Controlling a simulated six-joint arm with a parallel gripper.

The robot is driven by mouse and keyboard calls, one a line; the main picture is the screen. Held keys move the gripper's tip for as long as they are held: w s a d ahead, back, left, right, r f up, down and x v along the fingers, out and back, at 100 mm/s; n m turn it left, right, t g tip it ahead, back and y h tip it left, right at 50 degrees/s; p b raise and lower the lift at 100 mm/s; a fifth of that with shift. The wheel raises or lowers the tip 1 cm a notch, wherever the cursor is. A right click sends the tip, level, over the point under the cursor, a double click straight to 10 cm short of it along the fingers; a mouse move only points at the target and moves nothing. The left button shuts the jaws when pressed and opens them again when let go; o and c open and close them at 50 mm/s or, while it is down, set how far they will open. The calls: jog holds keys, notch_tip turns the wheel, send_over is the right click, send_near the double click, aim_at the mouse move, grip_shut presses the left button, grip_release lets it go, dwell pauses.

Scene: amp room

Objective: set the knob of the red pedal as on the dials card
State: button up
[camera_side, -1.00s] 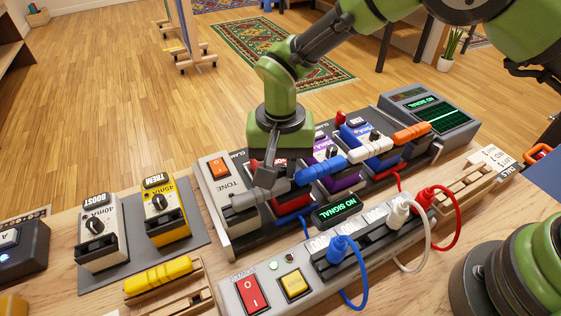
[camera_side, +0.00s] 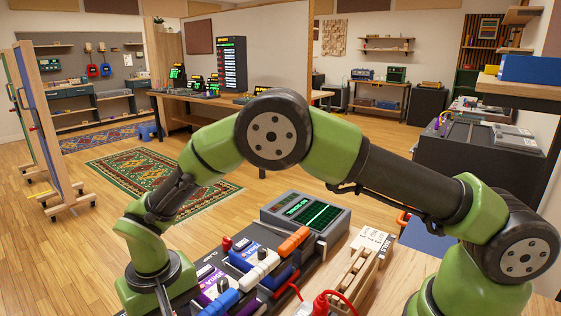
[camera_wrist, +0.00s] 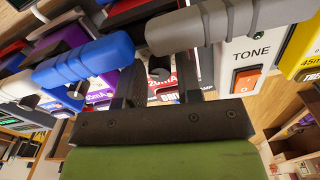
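The red pedal (camera_wrist: 163,94) shows only in part in the wrist view, as a red label strip between my fingers. Its dark knob (camera_wrist: 158,73) sits between the two fingers of my gripper (camera_wrist: 157,82). The fingers are apart, with a gap visible beside the knob; its pointer direction is too small to read. In the side view the red pedal is not visible, and only part of my gripper shows at the lower left edge. The dials card (camera_side: 369,243) stands right of the pedalboard; its marks are too small to read.
A blue bar (camera_wrist: 85,60) and a grey bar (camera_wrist: 205,24) lie close to my fingers. The TONE pedal (camera_wrist: 252,60) is to the right. In the side view, a screen unit (camera_side: 306,215) stands behind the pedals, and a wooden rack (camera_side: 352,280) stands near the card.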

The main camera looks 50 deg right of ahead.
jog(key=n, duration=0.4)
jog(key=shift+n, duration=0.3)
notch_tip(320, 180, up, 10)
jog(key=s+d+r+m+t+y, duration=0.1)
jog(key=s+d+r+m+t, duration=0.1)
jog(key=s+d+r, duration=0.3)
jog(key=s+d+r+m+t+y, duration=0.1)
jog(key=s+d+r+m+t, duration=0.1)
jog(key=s+d+r, duration=0.4)
jog(key=shift+d+r, duration=1.55)
jog(key=shift+r, duration=0.85)
